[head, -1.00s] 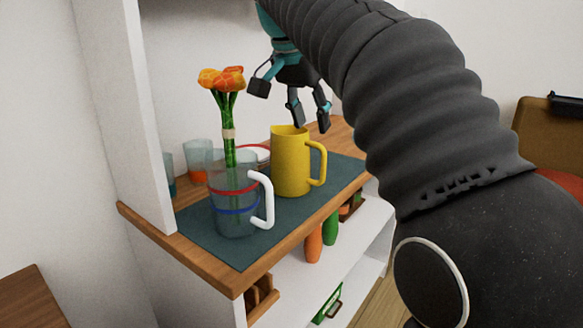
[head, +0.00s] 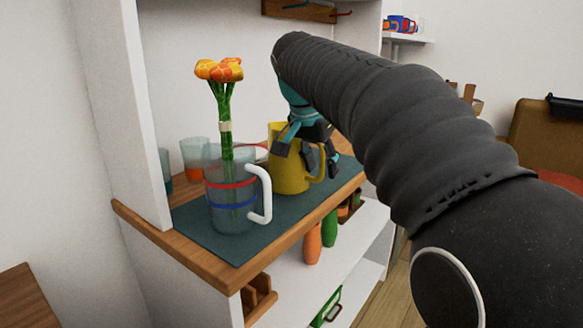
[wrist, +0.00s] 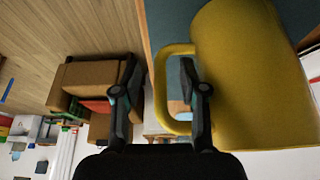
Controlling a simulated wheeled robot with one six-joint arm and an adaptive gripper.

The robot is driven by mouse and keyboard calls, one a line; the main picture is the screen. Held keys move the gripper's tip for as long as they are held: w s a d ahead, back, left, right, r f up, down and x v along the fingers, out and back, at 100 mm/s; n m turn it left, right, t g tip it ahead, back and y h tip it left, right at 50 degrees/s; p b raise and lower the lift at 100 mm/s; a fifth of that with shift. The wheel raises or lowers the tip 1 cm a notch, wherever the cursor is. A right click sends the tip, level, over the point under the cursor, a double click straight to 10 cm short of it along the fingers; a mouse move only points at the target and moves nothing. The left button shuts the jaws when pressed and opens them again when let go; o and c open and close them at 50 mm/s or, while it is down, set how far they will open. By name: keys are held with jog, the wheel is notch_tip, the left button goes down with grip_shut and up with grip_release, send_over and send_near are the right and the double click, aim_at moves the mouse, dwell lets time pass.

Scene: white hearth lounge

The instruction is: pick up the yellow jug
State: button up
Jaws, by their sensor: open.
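The yellow jug (head: 287,180) stands upright on a dark mat (head: 205,236) on the wooden shelf top, its handle toward the right. My gripper (head: 318,160) is down at the handle side of the jug, partly covering its upper body. In the wrist view the jug (wrist: 248,85) fills the right side. My open gripper (wrist: 158,85) has its right finger within the handle loop and its left finger outside, with the handle's outer bar between them. The bar shows a gap to the left finger; contact with the right finger cannot be told.
A clear jug (head: 232,205) with red and blue bands, a white handle and orange flowers (head: 219,70) stands close on the left. A glass (head: 194,155) is behind it. A white side panel (head: 140,110) rises at the left. Bottles sit on the shelf below.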

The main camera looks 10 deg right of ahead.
jog(key=shift+w+d+f, duration=0.1)
jog(key=shift+f, duration=0.15)
grip_shut()
jog(key=shift+r, duration=0.2)
jog(key=shift+r, duration=0.3)
notch_tip(320, 180, up, 4)
jog(key=shift+w+d+f+p, duration=0.1)
jog(key=shift+p, duration=0.5)
jog(key=w+d+r+p, duration=0.2)
jog(key=w+d+r, duration=0.4)
jog(key=d, duration=0.3)
jog(key=shift+d+r, duration=0.15)
jog(key=shift+d, duration=0.2)
